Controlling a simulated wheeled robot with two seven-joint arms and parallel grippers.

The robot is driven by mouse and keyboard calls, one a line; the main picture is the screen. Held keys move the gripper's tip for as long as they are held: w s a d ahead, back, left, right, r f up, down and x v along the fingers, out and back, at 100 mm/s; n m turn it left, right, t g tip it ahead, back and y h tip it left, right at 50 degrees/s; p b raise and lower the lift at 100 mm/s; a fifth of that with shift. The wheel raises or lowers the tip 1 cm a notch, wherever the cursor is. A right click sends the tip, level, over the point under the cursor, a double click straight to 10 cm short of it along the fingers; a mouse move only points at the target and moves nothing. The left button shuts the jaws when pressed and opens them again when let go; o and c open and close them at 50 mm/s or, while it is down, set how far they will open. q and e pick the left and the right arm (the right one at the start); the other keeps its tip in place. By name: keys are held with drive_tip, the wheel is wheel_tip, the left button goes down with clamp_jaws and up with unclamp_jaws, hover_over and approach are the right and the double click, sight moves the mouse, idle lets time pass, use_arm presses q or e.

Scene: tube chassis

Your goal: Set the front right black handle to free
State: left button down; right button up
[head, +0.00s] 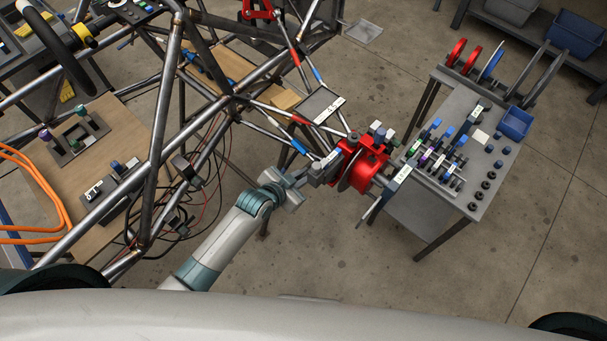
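A red wheel-hub assembly (369,166) is at the right end of the tube chassis (228,104). Several small knobs stand on its top, among them a dark one (354,136). A grey block with a white label (327,168) sits at its left side. I cannot tell which part is the front right black handle, nor its setting. My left gripper (305,180) is at the left of the grey block, very close to it or touching. Its fingers are small and blend with the block, so their opening is unclear. My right gripper is out of view.
A grey table (440,190) at the right holds several coloured-top parts, discs and a blue bin (515,123). A wooden board (60,185) with knobbed fixtures and orange cables (35,170) lies left. Chassis tubes crowd the upper left. Open floor lies lower right.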

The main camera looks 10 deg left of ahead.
use_arm(q)
drive_tip(key=c, duration=1.8)
unclamp_jaws()
drive_tip(key=shift+c, duration=0.2)
drive_tip(key=b+v, duration=0.2)
drive_tip(key=v, duration=1.5)
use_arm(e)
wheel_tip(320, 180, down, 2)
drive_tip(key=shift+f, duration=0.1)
use_arm(q)
drive_tip(key=shift+s+a, duration=0.15)
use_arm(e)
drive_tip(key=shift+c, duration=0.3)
